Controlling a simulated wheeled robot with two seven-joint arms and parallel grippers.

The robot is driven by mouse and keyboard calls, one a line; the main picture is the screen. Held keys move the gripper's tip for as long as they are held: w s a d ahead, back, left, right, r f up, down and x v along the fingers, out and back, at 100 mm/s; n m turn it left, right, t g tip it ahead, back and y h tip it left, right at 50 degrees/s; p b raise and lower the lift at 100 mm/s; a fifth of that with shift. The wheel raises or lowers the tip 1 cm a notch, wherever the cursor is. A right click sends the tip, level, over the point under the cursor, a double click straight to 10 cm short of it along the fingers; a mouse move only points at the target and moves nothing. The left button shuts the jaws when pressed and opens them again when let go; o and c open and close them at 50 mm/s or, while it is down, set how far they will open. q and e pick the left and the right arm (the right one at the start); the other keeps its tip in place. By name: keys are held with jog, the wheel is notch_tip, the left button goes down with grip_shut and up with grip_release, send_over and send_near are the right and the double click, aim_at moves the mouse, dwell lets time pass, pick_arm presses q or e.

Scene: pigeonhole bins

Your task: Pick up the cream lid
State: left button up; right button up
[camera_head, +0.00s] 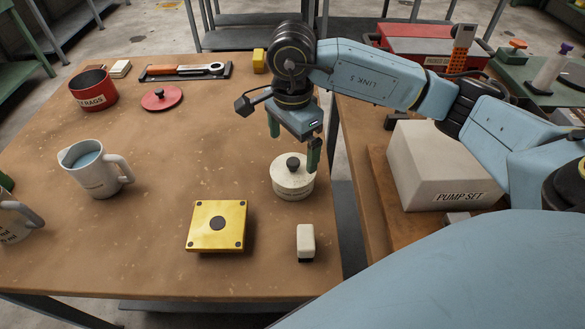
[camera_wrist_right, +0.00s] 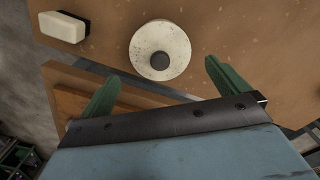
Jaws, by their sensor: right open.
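The cream lid (camera_head: 280,168) is round and speckled, with a dark knob on top. It sits level on a low cream round body near the right edge of the brown table (camera_head: 150,240). My right gripper (camera_head: 293,145) is open and empty, with its green fingers pointing down above the lid. In the right wrist view the lid (camera_wrist_right: 145,42) lies ahead of and between the open fingers (camera_wrist_right: 161,72), with no visible contact. My left gripper is not in view.
A yellow box (camera_head: 205,236) and a small cream block (camera_head: 305,238) stand in front of the lid. A pitcher (camera_head: 100,180), red pot (camera_head: 92,92) and red lid (camera_head: 150,102) are further left. A PUMP SET box (camera_head: 430,160) is at the right.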

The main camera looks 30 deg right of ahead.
aim_at(293, 161)
jog(key=shift+f, duration=0.6)
notch_tip(293, 161, down, 4)
jog(key=shift+d+r, duration=0.1)
jog(key=shift+r, duration=0.05)
jog(key=shift+f, duration=0.4)
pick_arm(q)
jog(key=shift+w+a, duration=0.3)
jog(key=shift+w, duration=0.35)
pick_arm(e)
jog(key=c, duration=0.7)
